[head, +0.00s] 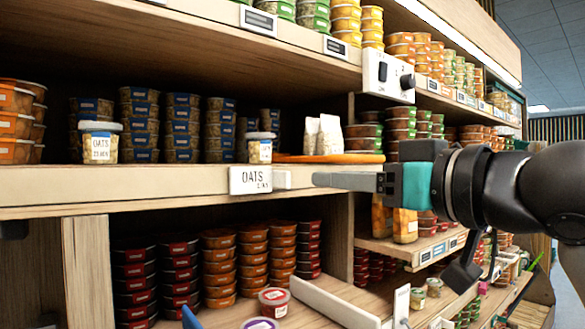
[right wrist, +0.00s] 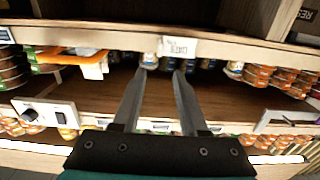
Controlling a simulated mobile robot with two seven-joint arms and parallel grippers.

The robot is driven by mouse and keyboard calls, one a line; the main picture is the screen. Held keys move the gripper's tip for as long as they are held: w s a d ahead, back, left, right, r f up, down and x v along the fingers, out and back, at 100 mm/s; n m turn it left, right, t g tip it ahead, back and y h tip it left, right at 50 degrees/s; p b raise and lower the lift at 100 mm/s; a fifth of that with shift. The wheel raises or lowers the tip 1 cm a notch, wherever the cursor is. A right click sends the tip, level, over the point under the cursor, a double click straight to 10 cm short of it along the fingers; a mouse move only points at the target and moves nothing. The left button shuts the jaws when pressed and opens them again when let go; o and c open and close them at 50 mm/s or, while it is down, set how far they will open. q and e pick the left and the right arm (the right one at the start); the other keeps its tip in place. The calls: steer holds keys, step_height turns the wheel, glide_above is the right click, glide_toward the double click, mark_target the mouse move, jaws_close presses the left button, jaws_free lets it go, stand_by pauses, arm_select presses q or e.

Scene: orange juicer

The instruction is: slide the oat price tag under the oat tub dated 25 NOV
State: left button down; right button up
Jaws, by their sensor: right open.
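The white oat price tag (head: 250,180), reading OATS, sits on the front edge of the middle shelf. It also shows upside down in the right wrist view (right wrist: 178,47). One clear oat tub (head: 100,142) with a white lid stands on the shelf to the left; its date looks like 23 NOV but is small. A second oat tub (head: 260,148) stands just behind and above the tag; its date is unreadable. My right gripper (head: 318,180) is open and empty, its fingers pointing at the tag from the right, apparently a little short of it.
Stacked blue-labelled tubs (head: 182,125) fill the shelf behind. An orange board (head: 330,158) with white packets (head: 322,135) lies to the right. A white switch box (head: 388,77) hangs above.

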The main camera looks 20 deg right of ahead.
mark_target(290, 176)
steer(key=p+x, duration=0.2)
steer(key=x, duration=0.8)
steer(key=shift+w+a, duration=0.1)
steer(key=shift+w, duration=0.25)
jaws_close()
stand_by(0.8)
